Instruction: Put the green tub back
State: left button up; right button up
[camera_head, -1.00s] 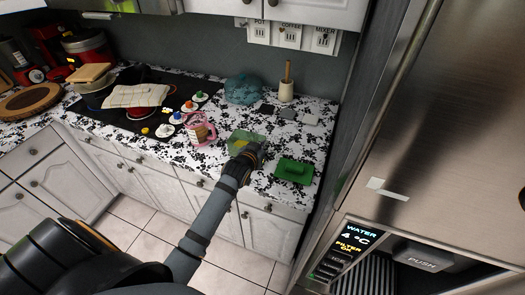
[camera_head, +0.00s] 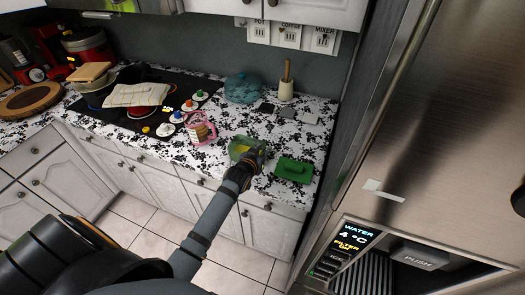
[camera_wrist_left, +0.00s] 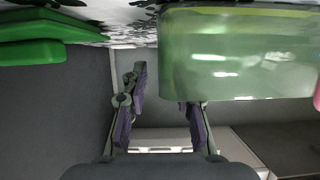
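The green tub (camera_head: 238,146) is see-through and stands on the patterned counter near its front edge, with a yellowish patch showing in it. My left gripper (camera_head: 254,154) is at its right front side and hides part of it. In the left wrist view the tub (camera_wrist_left: 245,60) fills the upper right, and my left gripper (camera_wrist_left: 165,95) has its two fingers apart. The right finger's tip meets or passes behind the tub's edge; I cannot tell whether they touch. The left finger is clear of the tub. My right gripper is not in view.
A green lid-like piece (camera_head: 294,170) lies right of the tub. A pink mug (camera_head: 201,129) stands to its left. A blue-green pot (camera_head: 243,88) and a white holder (camera_head: 286,90) stand behind. The steel fridge (camera_head: 430,120) bounds the right side.

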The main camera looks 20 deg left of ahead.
pick_arm(q)
jog(key=shift+s+r, duration=0.1)
jog(key=shift+r, duration=0.1)
jog(key=b+v, duration=0.1)
jog(key=v, duration=1)
jog(key=shift+s+r, duration=0.15)
jog(key=shift+s, duration=0.2)
